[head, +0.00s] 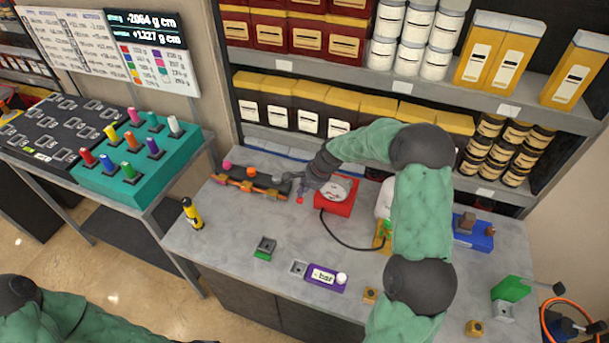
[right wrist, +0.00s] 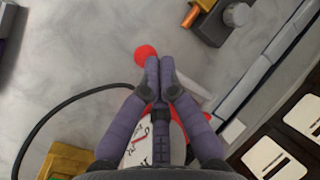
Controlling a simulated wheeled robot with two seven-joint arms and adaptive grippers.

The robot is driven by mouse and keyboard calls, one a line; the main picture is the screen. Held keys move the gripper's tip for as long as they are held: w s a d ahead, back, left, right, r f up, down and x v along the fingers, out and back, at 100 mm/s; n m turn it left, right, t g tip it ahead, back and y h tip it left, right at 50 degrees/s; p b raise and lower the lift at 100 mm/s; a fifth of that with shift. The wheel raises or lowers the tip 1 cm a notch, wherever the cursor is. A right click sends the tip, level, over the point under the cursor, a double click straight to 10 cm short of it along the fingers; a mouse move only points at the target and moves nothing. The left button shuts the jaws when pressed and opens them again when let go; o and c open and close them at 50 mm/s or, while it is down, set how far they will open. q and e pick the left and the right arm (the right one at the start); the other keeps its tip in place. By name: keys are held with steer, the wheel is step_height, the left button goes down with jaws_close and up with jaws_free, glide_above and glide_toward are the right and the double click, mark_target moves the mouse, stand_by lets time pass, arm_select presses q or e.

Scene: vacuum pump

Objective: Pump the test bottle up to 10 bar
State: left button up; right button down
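The red pump (head: 335,207) with a round white gauge stands on the grey bench; it shows partly in the right wrist view, under my fingers. Its lever has a red ball knob (right wrist: 145,53) and a pale rod (right wrist: 190,92). My right gripper (head: 305,188) is at the lever on the pump's left side. Its fingertips (right wrist: 160,62) are together over the lever, beside the knob; the exact contact is hidden. A black hose (head: 335,238) runs toward a white bottle (head: 384,200), mostly hidden behind my right arm. The gauge reading is not legible. My left gripper is out of frame.
A rack with coloured knobs (head: 240,184) lies left of the pump. A yellow bottle (head: 192,214), a purple display box (head: 326,278) and a blue block (head: 473,233) stand on the bench. Full shelves (head: 330,70) rise behind. The bench's front left is fairly clear.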

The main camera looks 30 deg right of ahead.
steer(key=shift+s+a+f, duration=0.25)
steer(key=shift+a+f, duration=0.1)
steer(key=shift+f, duration=0.15)
stand_by(0.9)
steer(key=shift+r, duration=0.1)
stand_by(0.4)
steer(key=w+d+r+p, duration=0.4)
steer(key=d+r+p, duration=0.1)
steer(key=r, duration=0.2)
steer(key=shift+w+r, duration=0.15)
steer(key=shift+r, duration=0.25)
stand_by(1.1)
steer(key=shift+d, duration=0.1)
steer(key=r+p, duration=0.1)
steer(key=w+d+r+p, duration=0.2)
steer(key=shift+d+r, duration=0.2)
steer(key=shift+r, duration=0.2)
stand_by(1.0)
